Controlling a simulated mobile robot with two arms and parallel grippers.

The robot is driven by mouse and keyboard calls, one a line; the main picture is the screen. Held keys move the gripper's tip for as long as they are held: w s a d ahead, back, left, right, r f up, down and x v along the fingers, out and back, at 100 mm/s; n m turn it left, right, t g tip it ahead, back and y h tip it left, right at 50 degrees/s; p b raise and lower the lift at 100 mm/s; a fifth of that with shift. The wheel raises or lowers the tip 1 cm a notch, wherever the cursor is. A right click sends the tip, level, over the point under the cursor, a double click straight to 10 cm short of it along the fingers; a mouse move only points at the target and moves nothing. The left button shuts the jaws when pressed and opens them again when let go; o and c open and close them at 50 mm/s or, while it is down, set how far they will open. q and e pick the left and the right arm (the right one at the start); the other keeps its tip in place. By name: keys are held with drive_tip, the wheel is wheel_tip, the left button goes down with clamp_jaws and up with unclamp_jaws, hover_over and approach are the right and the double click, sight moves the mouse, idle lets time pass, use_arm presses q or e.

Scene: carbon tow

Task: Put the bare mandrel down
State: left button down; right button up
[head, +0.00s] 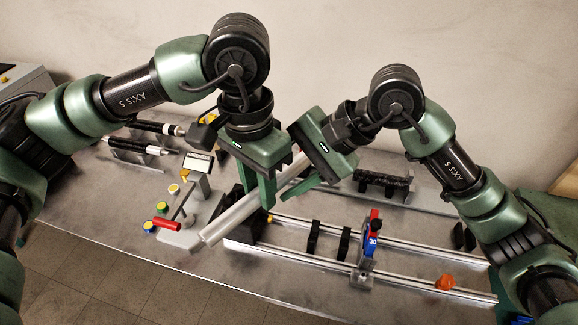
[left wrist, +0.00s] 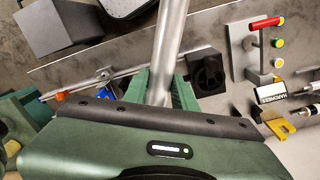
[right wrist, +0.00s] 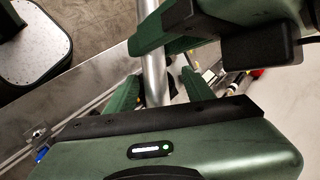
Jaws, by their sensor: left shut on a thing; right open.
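The bare mandrel (head: 228,220) is a plain silver tube held slanting above the table. My left gripper (head: 260,192) is shut on it; in the left wrist view the mandrel (left wrist: 169,45) runs between the green fingers (left wrist: 162,90). My right gripper (head: 318,182) is open at the mandrel's farther part. In the right wrist view the mandrel (right wrist: 152,55) passes between its spread fingers (right wrist: 158,95). The mandrel's far end is partly hidden behind the right gripper in the head view.
Below is a rail bench with a black block (head: 236,203), black supports (head: 314,238), a blue-and-red part marked 30 (head: 369,240) and an orange knob (head: 445,283). A grey device with a red handle (head: 165,225) stands left. Dark rods (head: 135,146) rest on a stand at back left.

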clamp_jaws()
use_arm(q)
drive_tip(key=c, duration=1.1)
unclamp_jaws()
use_arm(e)
drive_tip(key=shift+r, duration=0.1)
use_arm(q)
drive_tip(key=shift+o, duration=0.2)
